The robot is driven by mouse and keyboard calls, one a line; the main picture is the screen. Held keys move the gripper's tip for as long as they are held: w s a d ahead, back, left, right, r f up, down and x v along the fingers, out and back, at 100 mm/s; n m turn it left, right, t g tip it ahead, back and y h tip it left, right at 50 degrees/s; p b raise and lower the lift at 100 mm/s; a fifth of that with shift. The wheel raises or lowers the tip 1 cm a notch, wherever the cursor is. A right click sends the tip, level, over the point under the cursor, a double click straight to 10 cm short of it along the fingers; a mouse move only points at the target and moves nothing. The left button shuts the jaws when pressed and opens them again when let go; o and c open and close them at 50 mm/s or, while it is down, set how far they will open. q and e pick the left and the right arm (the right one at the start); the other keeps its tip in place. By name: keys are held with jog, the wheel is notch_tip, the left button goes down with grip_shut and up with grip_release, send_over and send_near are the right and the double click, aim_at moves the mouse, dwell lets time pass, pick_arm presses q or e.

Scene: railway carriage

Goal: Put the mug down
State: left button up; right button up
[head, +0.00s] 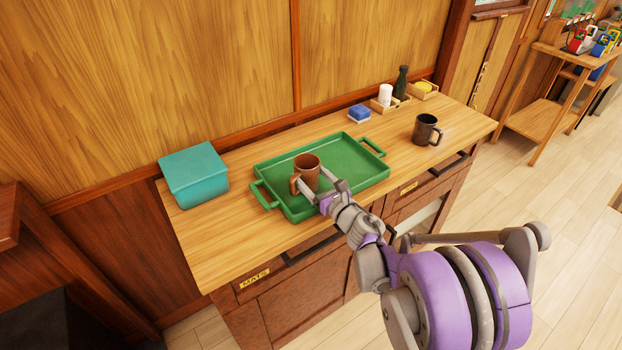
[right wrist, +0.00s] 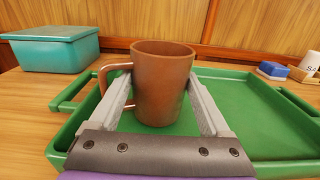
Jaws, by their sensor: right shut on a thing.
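A brown mug (head: 307,170) is upright at the green tray (head: 350,163), over its left half. In the right wrist view the mug (right wrist: 160,85) stands between my two fingers, with its handle to the left. My right gripper (head: 320,187) is shut on the mug, reaching in from the front of the tray. The fingers also show in the right wrist view (right wrist: 160,100). The mug's base appears at or very near the tray floor; I cannot tell whether it touches. My left gripper is not in view.
A teal box (head: 194,175) stands left of the tray on the wooden counter (head: 220,245). A black mug (head: 426,130) stands to the right. A blue-and-white block (head: 359,113), a white cylinder (head: 385,95) and a dark bottle (head: 402,83) are at the back. The tray's right half is empty.

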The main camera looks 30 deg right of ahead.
jog(key=shift+f, duration=0.3)
jog(key=o, duration=1.5)
jog(key=shift+r, duration=0.2)
jog(key=s+d+r+m+g+h, duration=0.15)
jog(key=s+m+h, duration=0.35)
jog(key=s+m, duration=0.9)
jog(key=s+a+f+m+g+y, duration=0.2)
jog(key=s+a+f+m+g, duration=0.4)
jog(key=m, duration=0.5)
jog(key=s+a+f+m+g+y, duration=0.2)
jog(key=s+a+f+m+g, duration=0.3)
jog(key=s+a+m, duration=0.5)
jog(key=shift+s+a+f+m+g, duration=0.35)
jog(key=shift+s+m, duration=0.1)
jog(key=shift+m, duration=0.35)
